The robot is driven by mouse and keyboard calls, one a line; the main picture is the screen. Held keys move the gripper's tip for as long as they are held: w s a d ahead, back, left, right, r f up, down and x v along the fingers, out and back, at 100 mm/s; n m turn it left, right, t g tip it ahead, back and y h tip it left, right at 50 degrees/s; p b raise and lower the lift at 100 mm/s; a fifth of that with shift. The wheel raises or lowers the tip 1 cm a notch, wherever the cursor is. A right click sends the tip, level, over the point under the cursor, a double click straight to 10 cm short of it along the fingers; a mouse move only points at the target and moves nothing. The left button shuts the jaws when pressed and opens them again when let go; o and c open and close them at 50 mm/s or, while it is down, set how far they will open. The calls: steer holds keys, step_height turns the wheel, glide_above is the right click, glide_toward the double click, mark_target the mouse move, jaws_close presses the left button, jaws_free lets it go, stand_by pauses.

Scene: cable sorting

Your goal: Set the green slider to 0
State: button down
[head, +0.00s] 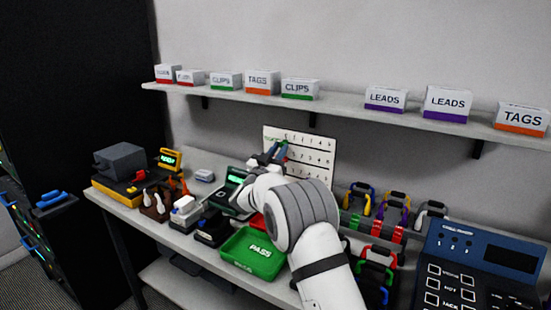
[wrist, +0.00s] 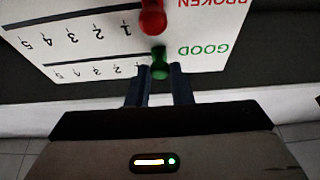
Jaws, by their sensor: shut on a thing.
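The white slider board (head: 318,160) stands upright against the wall at the back of the bench. In the wrist view it appears upside down, with a GOOD row and a BROKEN row. The green slider (wrist: 160,66) sits in the GOOD row, between the 1 and the GOOD label. No number shows at its own spot. My gripper (wrist: 158,72) is shut on the green slider, one finger on each side of it. In the head view my gripper (head: 272,152) is at the board's left part, and my arm hides the board's lower left.
A red slider (wrist: 152,18) sits close by in the BROKEN row. A green PASS tray (head: 255,252) lies on the bench in front. Coloured cable bundles (head: 378,215) hang to the right, beside a blue tester (head: 480,265). A shelf of labelled boxes (head: 262,82) runs above.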

steer(key=shift+a+r, duration=0.2)
steer(key=shift+a, duration=0.05)
steer(key=c, duration=1.7)
jaws_free()
steer(key=shift+o, duration=0.7)
steer(key=shift+w+f, duration=0.1)
steer(key=shift+o, duration=1.3)
steer(key=shift+f, duration=0.1)
steer(key=b+v, duration=0.1)
steer(key=v, duration=0.7)
